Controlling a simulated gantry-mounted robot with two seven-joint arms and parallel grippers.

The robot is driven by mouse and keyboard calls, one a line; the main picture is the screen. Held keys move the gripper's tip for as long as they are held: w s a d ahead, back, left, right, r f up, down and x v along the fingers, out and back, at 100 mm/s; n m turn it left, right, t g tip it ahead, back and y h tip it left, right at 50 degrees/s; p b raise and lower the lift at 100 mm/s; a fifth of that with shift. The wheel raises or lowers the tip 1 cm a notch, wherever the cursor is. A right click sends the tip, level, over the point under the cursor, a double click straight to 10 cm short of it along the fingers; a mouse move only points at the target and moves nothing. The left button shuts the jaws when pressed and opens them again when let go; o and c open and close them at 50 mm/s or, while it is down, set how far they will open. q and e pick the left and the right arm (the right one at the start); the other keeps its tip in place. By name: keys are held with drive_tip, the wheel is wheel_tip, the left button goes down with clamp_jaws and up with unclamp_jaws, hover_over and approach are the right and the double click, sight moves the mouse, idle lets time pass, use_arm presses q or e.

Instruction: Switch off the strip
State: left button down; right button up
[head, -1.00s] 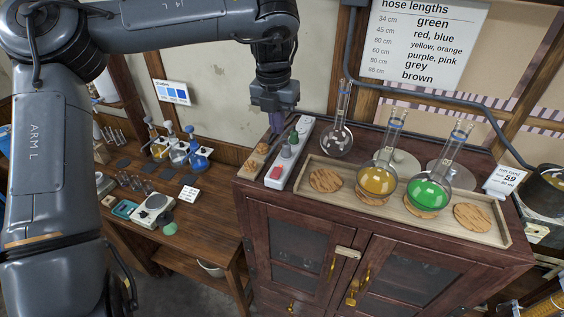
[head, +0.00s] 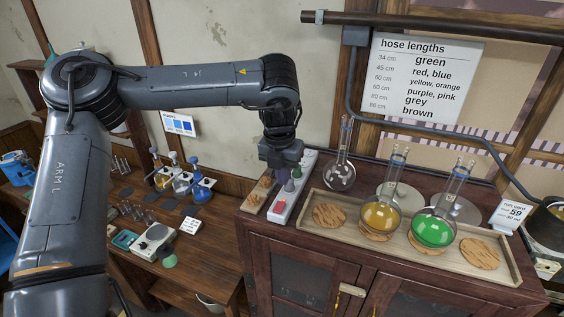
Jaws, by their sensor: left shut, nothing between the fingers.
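The white power strip (head: 288,204) lies on the left part of the dark wooden cabinet top, running front to back. Its red switch (head: 279,203) is at the near end. A grey plug (head: 289,185) and a green plug (head: 296,172) stand in its sockets behind the switch. My left gripper (head: 282,178) is shut and empty, pointing down over the strip's left side, behind the red switch and close to the grey plug. The gripper body hides part of the strip's far end. I cannot tell whether the fingers touch the strip. My right gripper is not in view.
A wooden tray (head: 320,237) right of the strip holds cork mats and flasks of yellow liquid (head: 381,216) and green liquid (head: 432,231). An empty flask (head: 339,176) stands behind. A wooden block (head: 257,196) sits left of the strip.

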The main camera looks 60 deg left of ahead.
sight(284, 204)
use_arm(q)
drive_tip(key=f, duration=0.2)
drive_tip(key=f+p, duration=0.1)
drive_tip(key=f, duration=0.2)
drive_tip(key=w+f+p, duration=0.1)
drive_tip(key=f, duration=0.1)
drive_tip(key=shift+a+f, duration=0.3)
drive_tip(key=shift+a, duration=0.05)
drive_tip(key=shift+f, duration=0.15)
drive_tip(key=shift+w+a+f+b, duration=0.1)
drive_tip(key=shift+a+f+b, duration=0.05)
drive_tip(key=shift+f+b, duration=0.4)
drive_tip(key=shift+r, duration=0.3)
drive_tip(key=shift+p, duration=0.3)
drive_tip(key=shift+s+d+r, duration=0.25)
drive_tip(key=shift+s+d, duration=0.25)
drive_tip(key=shift+s, duration=0.1)
drive_tip(key=shift+r, duration=0.15)
